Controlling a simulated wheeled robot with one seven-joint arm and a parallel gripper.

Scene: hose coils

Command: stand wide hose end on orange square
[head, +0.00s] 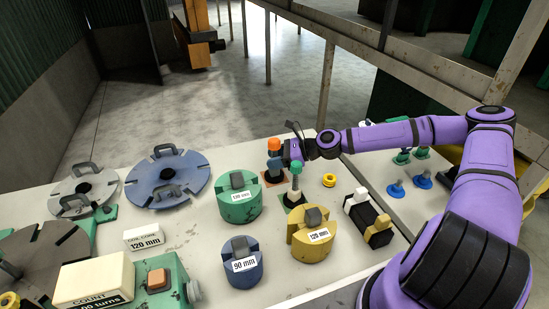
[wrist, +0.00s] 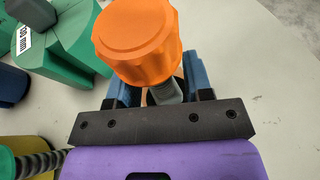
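The wide hose end has an orange ribbed cap (head: 274,145) and stands about upright over the orange square (head: 273,181) in the head view. Its dark lower part partly hides the square. My gripper (head: 284,156) is right beside it, at its right. In the wrist view the orange cap (wrist: 137,40) fills the top middle, with a grey stem (wrist: 166,92) below it. The blue fingers of my gripper (wrist: 163,88) lie either side of the stem. I cannot tell whether they press on it. The square does not show in the wrist view.
A green core (head: 238,207), a yellow core (head: 310,247) and a yellow ring (head: 329,180) are close by.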

